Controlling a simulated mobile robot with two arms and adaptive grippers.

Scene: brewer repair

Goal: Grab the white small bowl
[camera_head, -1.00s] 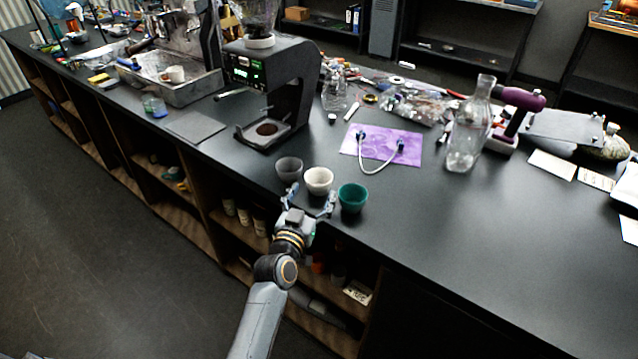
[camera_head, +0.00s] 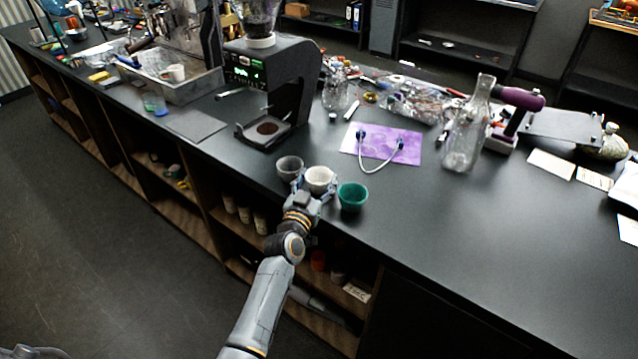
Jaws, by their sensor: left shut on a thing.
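The white small bowl (camera_head: 319,178) stands upright at the counter's front edge, between a grey bowl (camera_head: 289,168) on its left and a green bowl (camera_head: 352,196) on its right. My left gripper (camera_head: 316,186) is shut on the white bowl, with one finger on each side of it. The left finger lies in the narrow gap beside the grey bowl, and the right finger lies near the green bowl. The bowl's lower front is hidden by the gripper. My right gripper is not in view.
A black grinder (camera_head: 272,85) stands behind the bowls. A purple mat (camera_head: 407,147) with a looped white cable lies behind to the right, and a glass bottle (camera_head: 466,135) stands beyond it. The counter (camera_head: 470,240) is clear at the right front. Open shelves lie below its edge.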

